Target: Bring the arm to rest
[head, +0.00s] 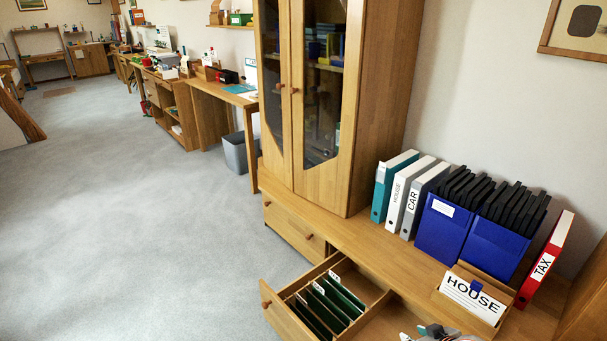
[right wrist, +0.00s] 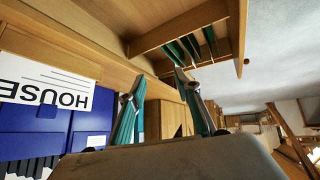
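My right gripper (head: 438,334) just enters the head view at the bottom edge, in front of the cabinet's ledge and to the right of the open drawer. In the right wrist view its two fingers (right wrist: 160,79) stand apart with nothing held between them. The open drawer (head: 287,316) holds several green hanging files (head: 330,302) with white tabs. A HOUSE card (head: 473,299) stands upright in a wooden holder on the ledge, and also shows in the right wrist view (right wrist: 45,83). My left gripper is not in view.
On the ledge stand teal, white and grey binders (head: 393,185), blue boxes (head: 468,240) with black folders, and a red TAX binder (head: 545,260). A tall glass-door cabinet (head: 312,90) rises behind the drawer. The grey carpet (head: 120,220) at left is clear.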

